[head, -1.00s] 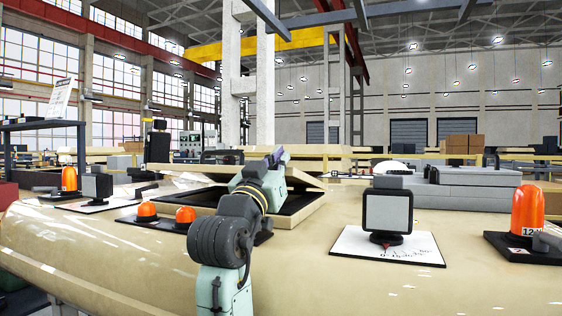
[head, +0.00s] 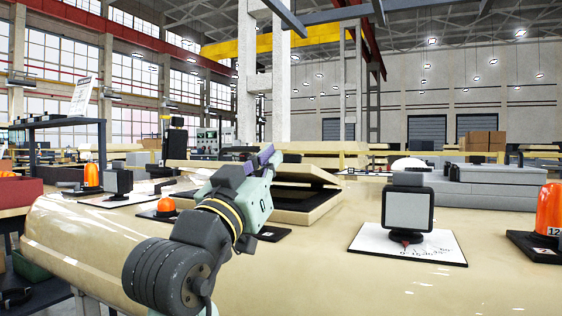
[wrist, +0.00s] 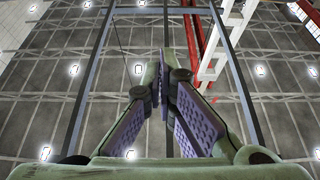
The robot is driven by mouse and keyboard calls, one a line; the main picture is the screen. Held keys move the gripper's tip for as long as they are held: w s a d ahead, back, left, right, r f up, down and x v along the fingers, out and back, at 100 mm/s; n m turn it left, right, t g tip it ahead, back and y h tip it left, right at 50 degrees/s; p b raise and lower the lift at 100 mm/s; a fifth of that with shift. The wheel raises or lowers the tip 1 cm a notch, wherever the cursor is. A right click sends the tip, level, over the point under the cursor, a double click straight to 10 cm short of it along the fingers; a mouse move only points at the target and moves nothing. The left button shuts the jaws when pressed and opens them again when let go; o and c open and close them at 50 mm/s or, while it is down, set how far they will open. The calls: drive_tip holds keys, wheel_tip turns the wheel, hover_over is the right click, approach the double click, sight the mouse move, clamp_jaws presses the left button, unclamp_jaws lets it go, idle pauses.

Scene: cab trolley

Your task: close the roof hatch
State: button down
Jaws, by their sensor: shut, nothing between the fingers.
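The roof hatch is a beige raised frame (head: 312,211) with a dark inside, on the glossy beige roof in the middle of the head view. Its beige lid (head: 309,172) stands tilted above the frame, with a dark gap under it at the right. My arm hides the left part of the hatch. My gripper (head: 264,154) is shut and empty, at the lid's left in the picture; I cannot tell whether it touches the lid. In the wrist view my gripper (wrist: 168,62) has its purple-padded fingers together and points up at the ceiling, with no hatch in view.
On the roof stand a square dark-framed unit (head: 408,210) on a white plate, an orange lamp (head: 549,210) at the right, and a small orange lamp (head: 166,204) left of my arm. Grey boxes (head: 490,183) lie behind.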

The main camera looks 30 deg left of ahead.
drive_tip(key=w+a+r+g+p, duration=0.25)
drive_tip(key=a+r+p, duration=0.35)
drive_tip(key=p, duration=0.5)
drive_tip(key=g+p, duration=0.2)
drive_tip(key=p, duration=1.2)
approach(235, 151)
drive_tip(key=w+d+r, duration=0.4)
drive_tip(key=w+r, duration=0.1)
drive_tip(key=shift+t, duration=0.25)
drive_tip(key=f, duration=0.2)
drive_tip(key=s+f, duration=0.1)
drive_tip(key=f, duration=0.1)
drive_tip(key=shift+s+d+f, duration=0.1)
drive_tip(key=shift+s+f, duration=0.05)
